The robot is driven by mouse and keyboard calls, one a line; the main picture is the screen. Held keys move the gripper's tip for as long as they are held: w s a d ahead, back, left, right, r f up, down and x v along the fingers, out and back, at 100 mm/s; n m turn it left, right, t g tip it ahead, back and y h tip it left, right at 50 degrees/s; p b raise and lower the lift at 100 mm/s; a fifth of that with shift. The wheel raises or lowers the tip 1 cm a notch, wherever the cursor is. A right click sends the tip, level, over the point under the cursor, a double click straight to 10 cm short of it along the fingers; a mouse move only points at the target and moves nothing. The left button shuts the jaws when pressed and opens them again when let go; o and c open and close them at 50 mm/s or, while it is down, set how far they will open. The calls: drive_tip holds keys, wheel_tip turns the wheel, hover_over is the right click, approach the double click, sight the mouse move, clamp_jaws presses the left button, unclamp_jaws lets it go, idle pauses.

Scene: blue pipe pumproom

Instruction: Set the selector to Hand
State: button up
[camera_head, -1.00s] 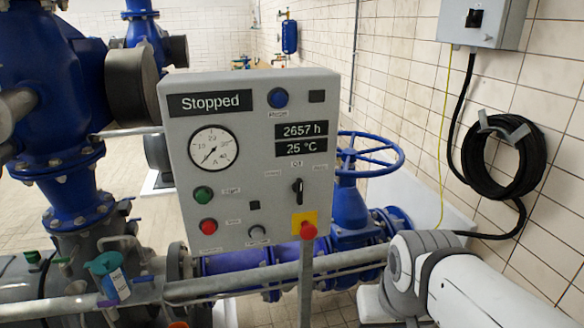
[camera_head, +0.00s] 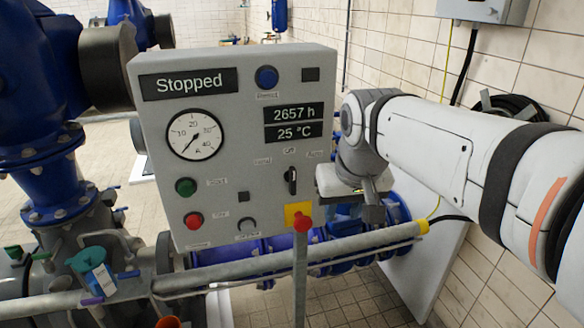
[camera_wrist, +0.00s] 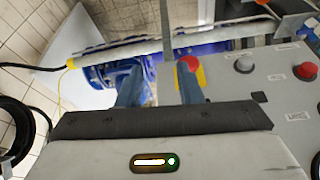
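The selector (camera_head: 291,180) is a black knob on the lower right of the grey control panel (camera_head: 225,130), with its handle standing about upright. Three small labels sit above it, at left, top and right; their text is hard to read. The handle lines up with the top label. My gripper (camera_head: 372,208) is just right of the panel's edge, about level with the selector and apart from it. In the wrist view, the two fingers of my gripper (camera_wrist: 160,88) are spread with nothing between them. I cannot make out the selector in the wrist view.
A red mushroom button (camera_head: 302,222) on a yellow plate sits just below the selector; it also shows in the wrist view (camera_wrist: 187,66). Blue pipework (camera_head: 395,222) lies behind.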

sight(294, 173)
drive_tip(key=shift+n+y, duration=0.3)
drive_tip(key=shift+n, duration=0.5)
drive_tip(key=w+a+r, duration=0.4)
drive_tip(key=a, duration=0.1)
drive_tip(key=w+a+r, duration=0.2)
drive_tip(key=w+a, duration=0.1)
drive_tip(key=shift+w+r+b, duration=0.1)
drive_tip(key=shift+r+b, duration=0.2)
drive_tip(key=shift+t, duration=0.3)
drive_tip(key=x, duration=0.7)
drive_tip(key=shift+f+p, duration=0.15)
drive_tip(key=shift+p, duration=0.15)
drive_tip(key=shift+c, duration=0.5)
clamp_jaws()
